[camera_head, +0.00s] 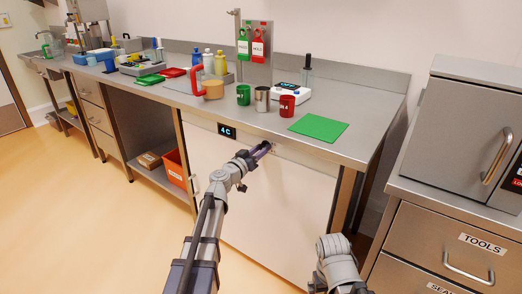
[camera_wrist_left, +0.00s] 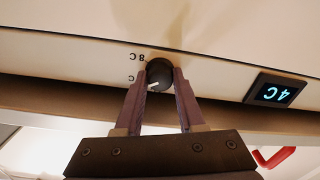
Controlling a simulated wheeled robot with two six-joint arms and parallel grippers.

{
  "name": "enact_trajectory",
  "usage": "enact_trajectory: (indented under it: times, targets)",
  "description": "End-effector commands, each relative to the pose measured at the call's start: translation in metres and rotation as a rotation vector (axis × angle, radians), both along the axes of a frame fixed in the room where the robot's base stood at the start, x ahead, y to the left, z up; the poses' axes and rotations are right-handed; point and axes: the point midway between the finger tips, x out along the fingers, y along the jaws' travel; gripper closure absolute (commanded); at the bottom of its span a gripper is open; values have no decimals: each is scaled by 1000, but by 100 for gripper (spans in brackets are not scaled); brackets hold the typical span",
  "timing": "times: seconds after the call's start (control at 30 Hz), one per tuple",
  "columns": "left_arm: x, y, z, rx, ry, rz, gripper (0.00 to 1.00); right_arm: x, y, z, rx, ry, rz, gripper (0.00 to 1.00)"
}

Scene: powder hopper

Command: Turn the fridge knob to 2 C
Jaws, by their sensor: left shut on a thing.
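The fridge's white front (camera_head: 262,205) sits under the steel counter. Its small display (camera_head: 227,131) reads 4 C in the head view. The display also shows in the wrist view, upside down (camera_wrist_left: 273,91). The knob (camera_wrist_left: 159,73) is round and black with a white pointer mark. An "8 C" label is beside it, and another label is partly hidden. My left gripper (camera_head: 264,149) is at the fridge front, right of the display. In the wrist view its two fingers (camera_wrist_left: 160,84) are shut on the knob, one on each side. My right gripper is out of view.
The counter above holds a green mat (camera_head: 319,127), a red cup (camera_head: 287,106), a steel cup (camera_head: 262,99), a green cup (camera_head: 243,95) and a scale (camera_head: 290,92). A drawer cabinet (camera_head: 455,240) stands at right. An open shelf with an orange bin (camera_head: 175,168) is at left.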

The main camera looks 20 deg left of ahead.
Motion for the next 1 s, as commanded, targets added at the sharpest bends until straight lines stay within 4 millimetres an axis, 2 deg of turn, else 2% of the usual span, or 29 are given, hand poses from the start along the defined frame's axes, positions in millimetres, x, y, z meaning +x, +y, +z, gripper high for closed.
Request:
enact_trajectory:
  times: [0.03,0.27,0.67,1.0]
  targets:
    - [0,0,0,0,0,0,73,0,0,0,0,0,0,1]
    - [0,0,0,0,0,0,99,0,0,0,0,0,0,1]
    - [0,0,0,-22,8,1,100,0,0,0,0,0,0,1]
    - [0,1,1,-224,81,1,100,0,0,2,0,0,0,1]
